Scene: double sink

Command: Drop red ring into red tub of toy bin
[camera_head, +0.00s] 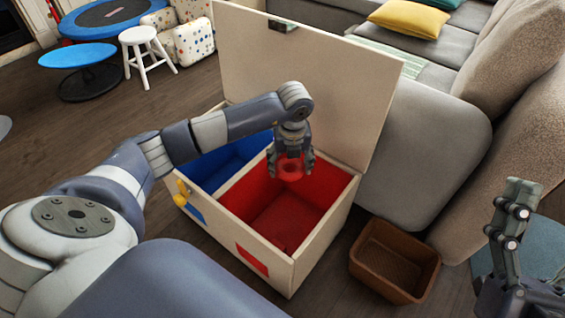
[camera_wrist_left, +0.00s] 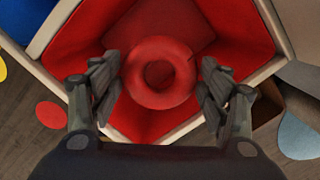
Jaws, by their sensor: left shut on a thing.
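The toy bin (camera_head: 281,254) is a cream box on the floor with its lid raised. Its red tub (camera_head: 275,222) is on the right and its blue tub (camera_head: 213,172) on the left. My left gripper (camera_head: 292,170) is shut on the red ring (camera_head: 291,178) and holds it over the red tub. In the left wrist view the red ring (camera_wrist_left: 160,99) sits between the two fingers, with the red tub (camera_wrist_left: 118,117) behind it. My right gripper (camera_head: 508,225) is at the right edge, away from the bin; its opening is unclear.
The raised lid (camera_head: 310,90) stands behind the tubs. A brown basket (camera_head: 395,260) is on the floor right of the bin. A grey sofa (camera_head: 430,150) is behind and to the right. A white stool (camera_head: 138,36) and blue tables stand far left.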

